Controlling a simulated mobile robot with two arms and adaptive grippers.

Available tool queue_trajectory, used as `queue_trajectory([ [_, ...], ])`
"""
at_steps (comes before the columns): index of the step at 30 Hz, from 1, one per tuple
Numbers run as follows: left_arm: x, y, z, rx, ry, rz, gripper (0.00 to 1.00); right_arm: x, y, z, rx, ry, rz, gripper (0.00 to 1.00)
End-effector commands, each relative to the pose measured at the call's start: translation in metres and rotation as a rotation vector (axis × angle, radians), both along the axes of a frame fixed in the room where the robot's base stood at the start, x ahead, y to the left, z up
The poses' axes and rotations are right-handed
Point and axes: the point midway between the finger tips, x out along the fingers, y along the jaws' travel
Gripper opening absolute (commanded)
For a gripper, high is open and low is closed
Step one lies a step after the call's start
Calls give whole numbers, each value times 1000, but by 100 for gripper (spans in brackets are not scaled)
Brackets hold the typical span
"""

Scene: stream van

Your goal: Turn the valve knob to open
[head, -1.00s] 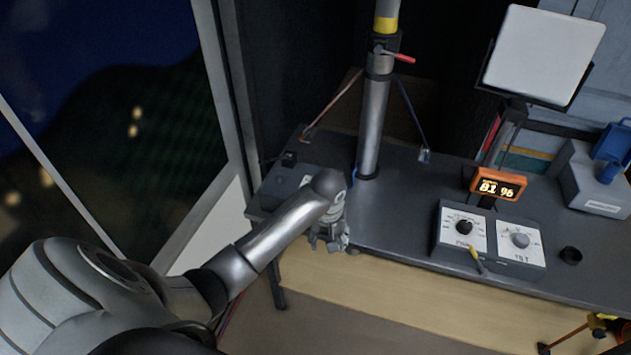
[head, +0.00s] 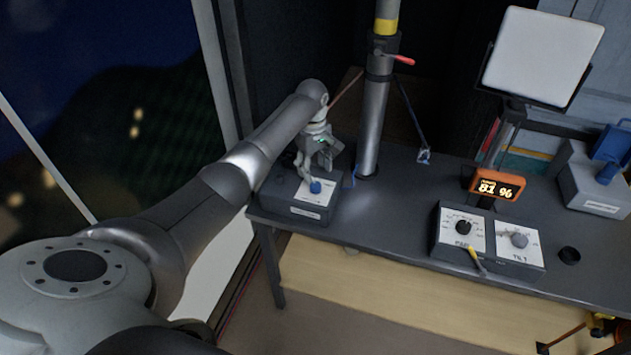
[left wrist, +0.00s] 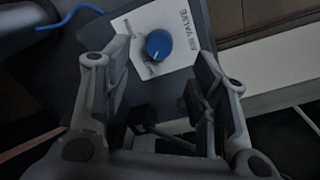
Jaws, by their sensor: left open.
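The blue valve knob (head: 315,187) sits on the top plate of a dark grey box (head: 309,211) at the left end of the desk. In the left wrist view the knob (left wrist: 159,44) shows a small white pointer mark, on a white plate (left wrist: 178,18) lettered VALVE. My left gripper (head: 317,164) is just above and behind the knob in the head view. Its fingers (left wrist: 165,75) are open and apart, with nothing between them; the knob lies beyond the tips. My right gripper is not in view.
A grey pole (head: 373,125) stands close right of the box. A panel with PAN and TILT knobs (head: 489,240) and an orange display (head: 498,185) are further right. The desk (head: 385,212) between pole and panel is clear.

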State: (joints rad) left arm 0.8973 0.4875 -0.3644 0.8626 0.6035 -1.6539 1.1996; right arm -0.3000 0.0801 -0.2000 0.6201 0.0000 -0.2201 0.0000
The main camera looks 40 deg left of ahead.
Motion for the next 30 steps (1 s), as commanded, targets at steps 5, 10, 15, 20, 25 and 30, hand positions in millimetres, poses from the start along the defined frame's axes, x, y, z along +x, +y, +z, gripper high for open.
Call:
queue_trajectory([
  [5,1,-1,-33,0,2,0,53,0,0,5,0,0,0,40],
  [10,2,-1,-55,-1,0,-2,53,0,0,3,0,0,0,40],
  [15,2,-1,-66,0,0,-2,53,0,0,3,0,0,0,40],
  [20,3,-1,-68,0,-2,-3,53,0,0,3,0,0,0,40],
  [25,3,-1,-68,0,-2,-3,53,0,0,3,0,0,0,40],
  [30,3,-1,-68,0,-2,-3,33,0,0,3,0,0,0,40],
])
